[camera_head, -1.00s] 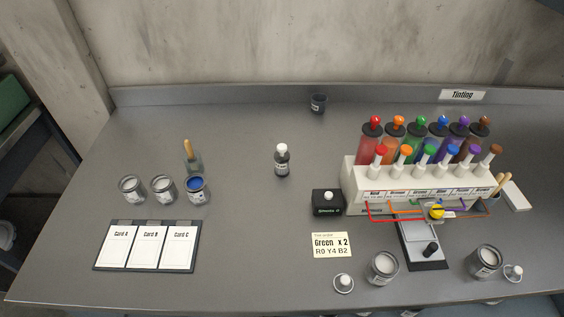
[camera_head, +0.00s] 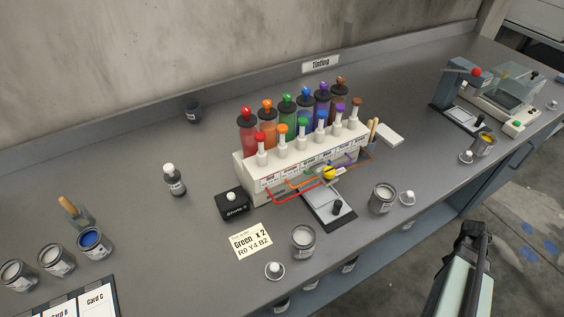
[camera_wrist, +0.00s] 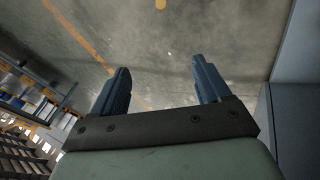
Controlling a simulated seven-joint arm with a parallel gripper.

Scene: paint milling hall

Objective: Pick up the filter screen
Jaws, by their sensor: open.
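I cannot make out a filter screen in either view. My gripper (camera_wrist: 163,84) is open and empty in the wrist view, with its two dark blue fingers apart over a concrete floor. In the head view the end of my arm shows at the lower right, off the front edge of the bench and away from everything on it. Its fingertips cannot be told clearly there.
The grey bench (camera_head: 150,240) holds a tinting rack (camera_head: 250,175) with coloured bottles, paint cans such as one at the front (camera_head: 303,242), a black box (camera_head: 232,203) and a dark bottle (camera_head: 174,181). Machines, including a white one (camera_head: 490,100), stand at the right. Open floor lies in front.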

